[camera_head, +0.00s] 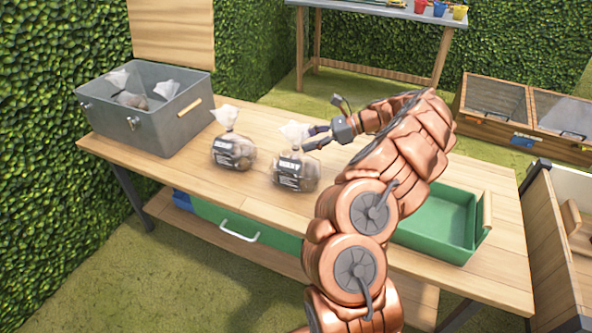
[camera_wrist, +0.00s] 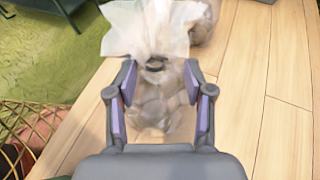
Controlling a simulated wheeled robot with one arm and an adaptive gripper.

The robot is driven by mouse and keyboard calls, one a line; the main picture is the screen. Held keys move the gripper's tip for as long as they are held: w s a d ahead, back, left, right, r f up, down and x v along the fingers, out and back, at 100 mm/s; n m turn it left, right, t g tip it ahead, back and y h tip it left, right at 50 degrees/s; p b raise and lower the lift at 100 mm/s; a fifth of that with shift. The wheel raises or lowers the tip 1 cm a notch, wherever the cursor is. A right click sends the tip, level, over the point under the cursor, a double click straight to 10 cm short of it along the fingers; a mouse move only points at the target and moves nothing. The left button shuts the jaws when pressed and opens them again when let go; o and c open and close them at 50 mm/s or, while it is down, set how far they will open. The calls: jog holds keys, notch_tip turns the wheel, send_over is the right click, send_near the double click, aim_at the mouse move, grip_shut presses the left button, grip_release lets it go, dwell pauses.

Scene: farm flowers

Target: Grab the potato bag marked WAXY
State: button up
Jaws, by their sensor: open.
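Two clear bags of potatoes with tied, pale tops stand on the wooden table. The left bag (camera_head: 233,151) and the right bag (camera_head: 296,171) each carry a dark label, too small to read for certain. My gripper (camera_head: 312,138) is open at the tied top of the right bag, on its right side. In the wrist view, my gripper's two fingers (camera_wrist: 159,68) stand either side of the right bag (camera_wrist: 158,105), just below its flared top. The fingers are not closed on it. The left bag (camera_wrist: 202,25) shows partly at the top there.
A grey metal bin (camera_head: 150,132) with more bags inside stands at the table's left end. A green tray (camera_head: 437,222) is on the right, partly behind my arm. The wooden table (camera_head: 270,212) is clear in front of the bags. A hedge borders the left side.

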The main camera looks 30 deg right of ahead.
aim_at(295, 146)
jog(key=x, duration=0.3)
jog(key=shift+s+a+f, duration=0.15)
jog(key=shift+a, duration=0.4)
jog(key=shift+w+a+f, duration=0.2)
jog(key=shift+w+a, duration=0.05)
grip_shut()
